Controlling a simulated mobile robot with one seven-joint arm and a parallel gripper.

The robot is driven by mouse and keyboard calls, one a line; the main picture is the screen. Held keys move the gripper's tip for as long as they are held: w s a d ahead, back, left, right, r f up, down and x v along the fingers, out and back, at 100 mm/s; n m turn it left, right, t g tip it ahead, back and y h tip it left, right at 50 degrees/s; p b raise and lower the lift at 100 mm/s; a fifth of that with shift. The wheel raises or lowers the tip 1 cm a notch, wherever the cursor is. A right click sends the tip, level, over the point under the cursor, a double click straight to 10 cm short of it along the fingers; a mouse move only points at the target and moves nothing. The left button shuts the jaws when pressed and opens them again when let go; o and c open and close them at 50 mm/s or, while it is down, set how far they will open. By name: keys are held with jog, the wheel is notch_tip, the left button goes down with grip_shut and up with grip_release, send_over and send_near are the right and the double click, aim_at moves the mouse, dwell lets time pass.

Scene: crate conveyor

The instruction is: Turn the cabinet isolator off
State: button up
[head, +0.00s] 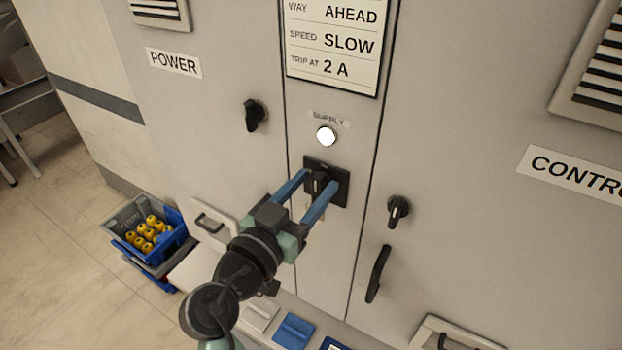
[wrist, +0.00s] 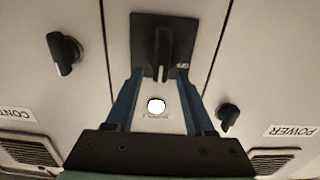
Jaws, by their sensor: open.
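The isolator is a black rotary handle (head: 320,182) on a square black plate, set in the narrow middle panel of the cabinet below the SUPPLY lamp. In the wrist view the isolator handle (wrist: 161,42) stands upright, in line with the panel, and a small OFF mark shows on the plate beside it. My gripper (head: 319,179) is open, with its blue fingers reaching to the plate, one on each side of the handle. In the wrist view the fingers (wrist: 160,73) are apart near the plate's lower edge; whether they touch the handle I cannot tell.
The round SUPPLY lamp (head: 326,136) glows white. Black door knobs sit left (head: 254,115) and right (head: 398,211) of the isolator. A black pull handle (head: 378,273) is at lower right. A blue-grey crate (head: 172,240) with yellow pieces stands at lower left.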

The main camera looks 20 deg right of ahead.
grip_shut()
dwell(0.3)
jog(key=shift+w+n, duration=0.1)
jog(key=shift+n, duration=0.2)
jog(key=n, duration=0.2)
jog(key=n+b, duration=0.1)
jog(key=n, duration=0.2)
jog(key=w+a+n+b, duration=0.1)
jog(key=n, duration=0.2)
jog(key=shift+w+f, duration=0.1)
jog(key=shift+f, duration=0.3)
jog(key=n, duration=0.3)
jog(key=f+n, duration=0.1)
jog(key=n, duration=0.1)
jog(key=shift+w+a+n+p, duration=0.2)
jog(key=shift+w+n+p, duration=0.1)
jog(key=shift+p, duration=0.1)
jog(key=shift+f+n+p, duration=0.2)
jog(key=shift+n+p, duration=0.1)
jog(key=shift+n, duration=0.6)
jog(key=shift+f+n+p, duration=0.15)
jog(key=shift+n+p, duration=0.1)
jog(key=shift+n, duration=0.65)
